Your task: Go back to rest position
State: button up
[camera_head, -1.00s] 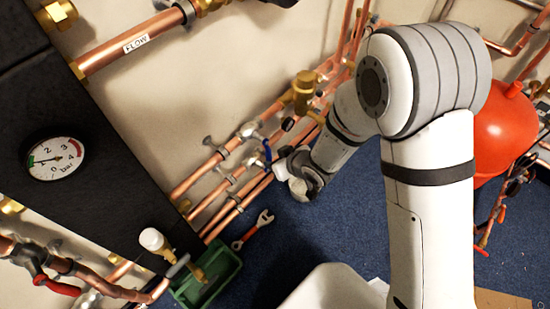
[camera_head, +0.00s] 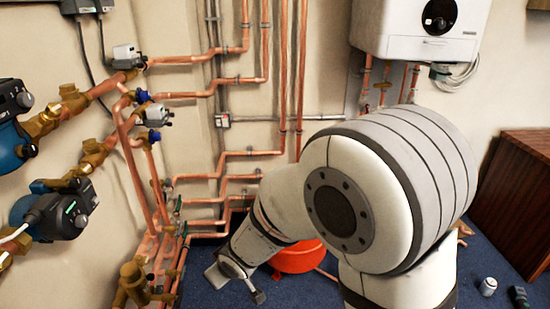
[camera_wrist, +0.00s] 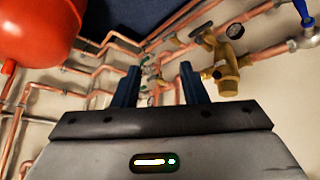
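My gripper (camera_head: 236,280) shows in the head view at the lower middle, at the end of my white arm. It hangs in front of the copper pipes, to the left of the red vessel (camera_head: 298,257). In the wrist view, the two dark fingers of my gripper (camera_wrist: 158,75) stand apart. Nothing shows between them except distant pipework, so it is open and empty. My arm's large round joint hides part of the wall and floor behind it.
Copper pipes (camera_head: 222,152) run along the wall. Pumps (camera_head: 62,210) and brass valves stand at the left. A white boiler (camera_head: 415,32) hangs at upper right. A brown wooden cabinet (camera_head: 515,200) and a small can (camera_head: 488,287) are at right on blue carpet.

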jog(key=s+d+r+m+h+p, duration=0.2)
jog(key=d+r+m+h+p, duration=0.35)
jog(key=d+r, duration=1.35)
jog(key=s+d+r+m+g+y+p, duration=0.1)
jog(key=s+d+r+m+p, duration=0.3)
jog(key=s+d, duration=0.6)
notch_tip(320, 180, up, 4)
jog(key=shift+s+d+f+m+g+p, duration=0.3)
jog(key=shift+s+g+p, duration=0.45)
jog(key=shift+p, duration=0.4)
